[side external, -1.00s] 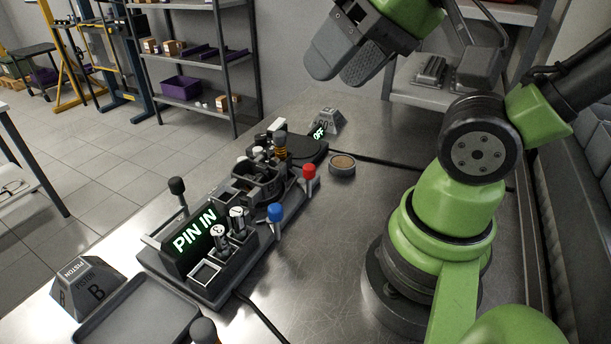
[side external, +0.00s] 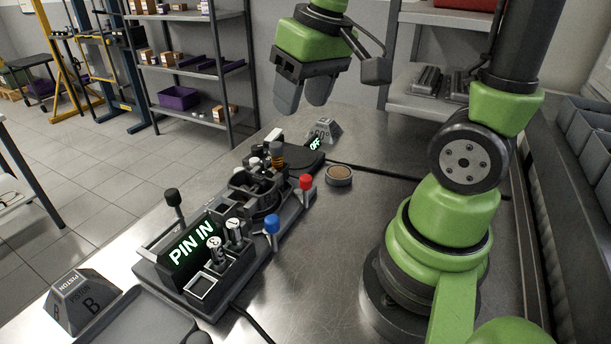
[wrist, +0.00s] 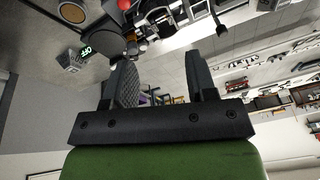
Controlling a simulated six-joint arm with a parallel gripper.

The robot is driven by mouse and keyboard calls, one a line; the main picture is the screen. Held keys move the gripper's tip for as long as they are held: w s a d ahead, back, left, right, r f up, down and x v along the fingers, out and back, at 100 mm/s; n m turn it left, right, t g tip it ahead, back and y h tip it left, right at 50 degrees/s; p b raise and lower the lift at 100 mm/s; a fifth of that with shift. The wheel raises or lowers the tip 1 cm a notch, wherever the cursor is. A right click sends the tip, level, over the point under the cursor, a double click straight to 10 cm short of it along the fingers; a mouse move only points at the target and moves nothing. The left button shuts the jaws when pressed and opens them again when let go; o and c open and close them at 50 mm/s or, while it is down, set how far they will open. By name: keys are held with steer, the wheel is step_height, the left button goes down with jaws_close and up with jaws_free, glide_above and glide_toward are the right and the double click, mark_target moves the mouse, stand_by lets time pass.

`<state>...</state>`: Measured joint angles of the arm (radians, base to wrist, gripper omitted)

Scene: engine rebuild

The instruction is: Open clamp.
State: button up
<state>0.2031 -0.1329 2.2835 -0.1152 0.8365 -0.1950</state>
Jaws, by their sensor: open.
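The dark work fixture (side external: 262,250) runs diagonally across the bench in the side view. It carries a red-knobbed lever (side external: 305,182), a blue-knobbed lever (side external: 271,225) and a black-knobbed lever (side external: 173,197), all standing roughly upright. I cannot tell which of these works the clamp. A ring-shaped holder (side external: 262,195) with dark parts sits mid-fixture. My gripper (side external: 304,100) is open and empty, high above the bench beyond the fixture's far end, fingers pointing down. In the wrist view my gripper (wrist: 162,62) shows two separate fingers; the red knob (wrist: 124,4) is at the top edge.
A lit "PIN IN" display (side external: 194,243) stands on the near part, beside two small pistons (side external: 234,230). An "OFF" sign (side external: 315,144) and a round brown-topped disc (side external: 339,174) lie near the far end. A piston block (side external: 82,300) and grey tray (side external: 140,325) are at front left.

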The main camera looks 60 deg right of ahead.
mark_target(306, 176)
steer(key=d+f+g, duration=0.1)
steer(key=d+f, duration=0.1)
steer(key=f, duration=0.4)
steer(key=w+d+f+g, duration=0.1)
steer(key=f, duration=0.5)
steer(key=w+d+f+g, duration=0.1)
steer(key=d+f, duration=0.1)
steer(key=f, duration=0.4)
steer(key=shift+w+d+f+n, duration=0.15)
steer(key=shift+w+d+n, duration=0.05)
steer(key=shift+d+n, duration=0.2)
steer(key=c, duration=0.9)
steer(key=shift+c, duration=0.2)
